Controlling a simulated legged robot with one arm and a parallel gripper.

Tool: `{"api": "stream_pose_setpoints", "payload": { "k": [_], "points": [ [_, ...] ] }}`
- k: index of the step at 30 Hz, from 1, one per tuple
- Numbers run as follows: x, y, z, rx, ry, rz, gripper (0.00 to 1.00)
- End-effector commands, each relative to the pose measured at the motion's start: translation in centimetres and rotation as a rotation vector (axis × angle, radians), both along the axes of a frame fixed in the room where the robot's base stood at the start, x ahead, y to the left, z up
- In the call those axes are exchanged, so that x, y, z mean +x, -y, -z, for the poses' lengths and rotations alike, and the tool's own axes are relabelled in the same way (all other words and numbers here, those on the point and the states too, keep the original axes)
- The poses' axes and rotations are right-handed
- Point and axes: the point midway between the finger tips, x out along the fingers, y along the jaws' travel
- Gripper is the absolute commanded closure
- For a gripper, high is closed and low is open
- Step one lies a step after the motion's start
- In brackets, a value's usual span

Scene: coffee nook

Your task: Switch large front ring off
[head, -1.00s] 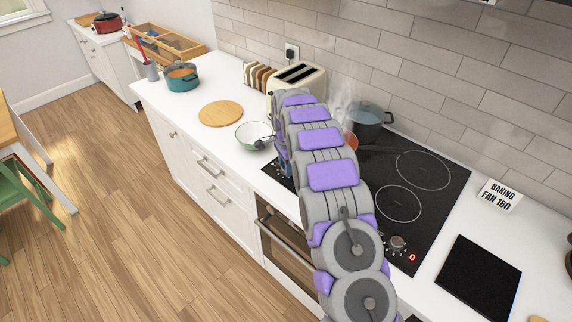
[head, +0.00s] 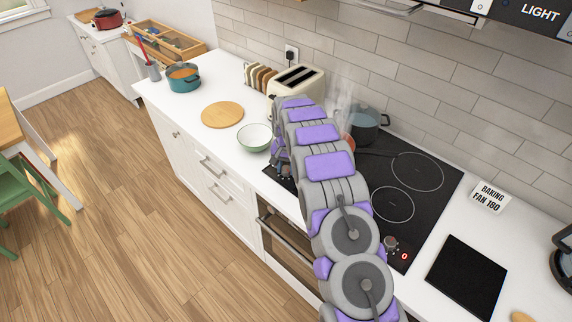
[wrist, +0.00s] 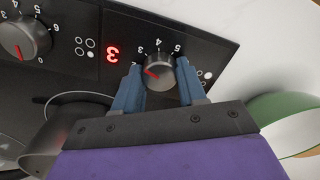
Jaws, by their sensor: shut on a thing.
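In the wrist view, my gripper (wrist: 160,88) has its two blue fingers on either side of a dark round knob (wrist: 160,72) and is shut on it. In the head view, my gripper is at the hob's left front corner, mostly hidden behind my arm. The black hob (head: 430,205) shows a large rear ring and a smaller front ring on its right side. Its left front part is hidden by my arm.
A second knob (wrist: 25,38) is left of the held one; a metal pan (wrist: 70,125) is close below it. A steaming pot (head: 364,126) stands at the hob's rear. A green-white bowl (head: 254,137), toaster (head: 296,84) and round board (head: 222,115) stand left of the hob.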

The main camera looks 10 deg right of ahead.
Motion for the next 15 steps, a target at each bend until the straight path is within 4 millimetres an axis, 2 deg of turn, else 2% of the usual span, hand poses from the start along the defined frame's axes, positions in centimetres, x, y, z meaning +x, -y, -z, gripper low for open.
{"api": "stream_pose_setpoints", "payload": {
  "k": [1,15],
  "points": [
    [0.30,-0.02,-0.46,0.001,0.010,-0.043,0.90],
    [0.32,0.03,-0.44,-0.001,0.010,-0.488,0.90]
  ]
}}
